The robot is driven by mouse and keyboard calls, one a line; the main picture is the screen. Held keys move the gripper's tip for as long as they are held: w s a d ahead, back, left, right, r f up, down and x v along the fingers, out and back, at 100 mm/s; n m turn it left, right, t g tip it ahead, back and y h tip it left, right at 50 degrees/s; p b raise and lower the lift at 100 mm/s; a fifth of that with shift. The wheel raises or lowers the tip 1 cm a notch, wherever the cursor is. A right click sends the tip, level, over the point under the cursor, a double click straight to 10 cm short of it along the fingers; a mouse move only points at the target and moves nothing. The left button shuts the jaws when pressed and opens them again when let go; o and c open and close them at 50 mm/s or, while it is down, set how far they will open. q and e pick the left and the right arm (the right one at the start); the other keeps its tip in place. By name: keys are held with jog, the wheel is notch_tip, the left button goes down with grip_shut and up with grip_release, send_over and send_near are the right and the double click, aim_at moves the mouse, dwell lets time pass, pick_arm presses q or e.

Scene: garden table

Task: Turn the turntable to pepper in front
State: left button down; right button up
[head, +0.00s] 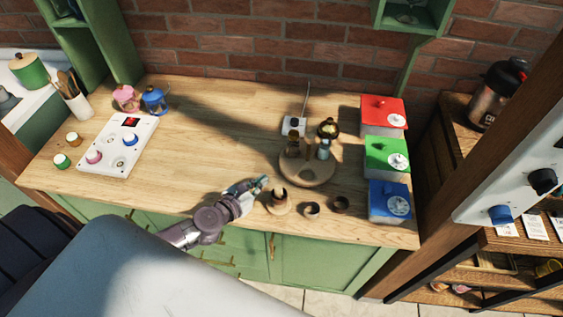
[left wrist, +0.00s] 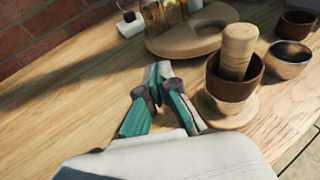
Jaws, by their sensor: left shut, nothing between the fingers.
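The wooden turntable (head: 308,176) sits on the right half of the wooden counter. A brown container (head: 293,147), a pale blue-grey bottle (head: 323,153) and a dark round jar with a gold-coloured top (head: 329,129) are grouped toward its back. I cannot tell which one is the pepper. In the left wrist view, the turntable (left wrist: 190,42) is cut off at the top, ahead of the fingers. My left gripper (head: 264,181) is shut and empty, to the left of the turntable and apart from it. It also shows in the left wrist view (left wrist: 159,72). My right gripper is not in view.
A brown mortar with a pestle (left wrist: 234,70) stands close right of my left gripper, with two small bowls (head: 312,211) (head: 341,204) beyond it. Red (head: 384,112), green (head: 387,155) and blue (head: 390,202) boxes line the right side. The counter's middle is clear.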

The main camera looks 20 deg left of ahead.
pick_arm(q)
send_near(288, 156)
jog(key=shift+s+d+f, duration=0.2)
jog(key=shift+f, duration=0.35)
jog(key=x, duration=0.5)
jog(key=shift+w+d+r, duration=0.15)
jog(key=shift+w+r, duration=0.05)
jog(key=shift+r, duration=0.15)
jog(key=shift+w, duration=0.4)
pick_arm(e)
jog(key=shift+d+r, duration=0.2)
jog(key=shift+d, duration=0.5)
pick_arm(q)
jog(key=shift+w, duration=0.75)
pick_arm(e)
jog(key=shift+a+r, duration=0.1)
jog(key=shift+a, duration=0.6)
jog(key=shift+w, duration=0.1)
pick_arm(q)
jog(key=shift+s+p, duration=0.1)
jog(key=shift+p, duration=0.2)
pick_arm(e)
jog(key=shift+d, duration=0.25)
